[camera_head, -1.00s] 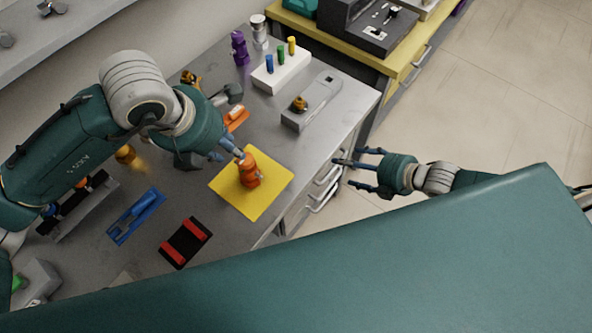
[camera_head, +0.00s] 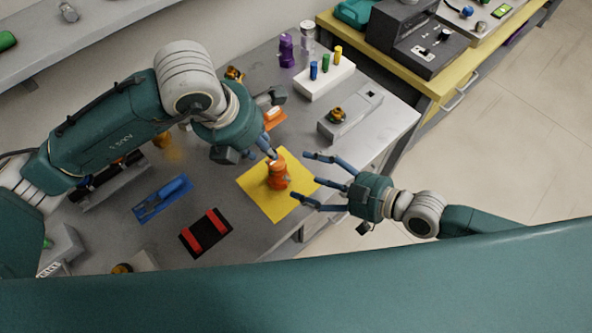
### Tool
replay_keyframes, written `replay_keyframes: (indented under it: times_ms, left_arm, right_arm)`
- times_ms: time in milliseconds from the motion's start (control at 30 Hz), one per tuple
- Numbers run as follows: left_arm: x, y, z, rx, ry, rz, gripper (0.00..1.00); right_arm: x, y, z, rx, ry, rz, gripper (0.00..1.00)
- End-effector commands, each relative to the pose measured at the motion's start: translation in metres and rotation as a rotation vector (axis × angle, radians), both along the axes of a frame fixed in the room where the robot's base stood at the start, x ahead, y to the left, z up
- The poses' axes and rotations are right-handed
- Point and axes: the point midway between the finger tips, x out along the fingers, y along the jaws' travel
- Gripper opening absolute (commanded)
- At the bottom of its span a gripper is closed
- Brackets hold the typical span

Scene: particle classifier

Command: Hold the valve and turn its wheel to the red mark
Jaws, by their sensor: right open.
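The orange piece (camera_head: 278,178), which looks like the valve, stands upright on a yellow mat (camera_head: 258,197). Its wheel and a red mark cannot be made out. My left gripper (camera_head: 271,149) comes from above left, with its blue fingers at the top of the orange piece; whether they grip it is unclear. My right gripper (camera_head: 306,178) is open and empty. It lies just right of the orange piece, its fingers spread and pointing left towards it, apart from it.
A grey block with a brass knob (camera_head: 336,115) and a white block with coloured pegs (camera_head: 322,82) stand behind. A blue tool (camera_head: 162,199) and a black pad with red bars (camera_head: 206,233) lie front left. The table's edge runs beneath my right gripper.

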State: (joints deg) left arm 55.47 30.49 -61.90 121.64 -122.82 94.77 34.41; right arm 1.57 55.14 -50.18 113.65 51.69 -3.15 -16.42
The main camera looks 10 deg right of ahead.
Motion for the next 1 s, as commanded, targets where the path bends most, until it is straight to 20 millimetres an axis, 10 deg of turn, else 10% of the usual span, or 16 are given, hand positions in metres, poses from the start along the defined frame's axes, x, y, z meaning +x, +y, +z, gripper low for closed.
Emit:
replay_keyframes:
  times_ms: [367, 800, 1000]
  left_arm:
    - [0.0, 0.0, 0.0, 0.0, 0.0, 0.0, 0.31]
    - [0.0, 0.0, 0.0, 0.0, 0.0, 0.0, 0.31]
    - [0.0, 0.0, 0.0, 0.0, 0.0, 0.0, 0.31]
  right_arm:
    - [0.036, 0.045, -0.024, -0.001, -0.001, 0.001, 0.75]
    - [0.042, 0.053, -0.029, -0.004, -0.002, 0.001, 0.75]
    - [0.042, 0.053, -0.029, -0.004, -0.002, 0.001, 0.39]
